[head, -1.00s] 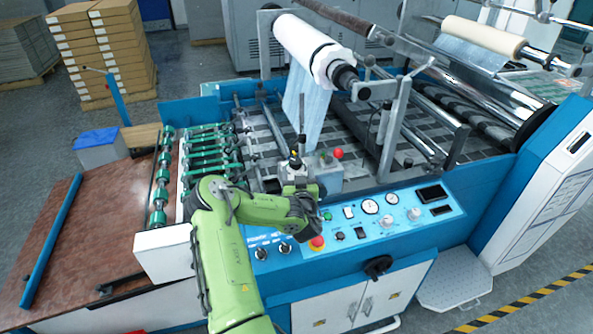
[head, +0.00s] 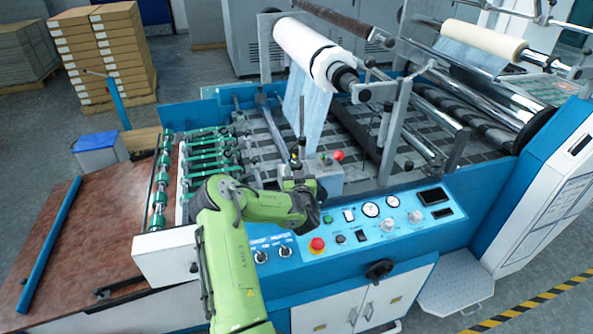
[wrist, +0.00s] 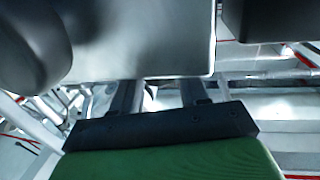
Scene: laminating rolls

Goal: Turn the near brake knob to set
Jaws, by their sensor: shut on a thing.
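My gripper (head: 298,170) is over the near side of the machine, just above the blue control panel, next to a grey box (head: 328,178) with a red button on top. It is shut on what appears to be the near brake knob, but the jaws and my wrist hide the knob in the head view. In the wrist view, a pale grey block and dark rounded parts fill the top. The knob's pointer and setting cannot be read.
A white film roll (head: 308,50) hangs above the deck, its blue film (head: 308,105) running down behind my gripper. The control panel (head: 360,236) with a red stop button (head: 317,245) lies below my wrist. Green feed rollers (head: 205,165) are at left.

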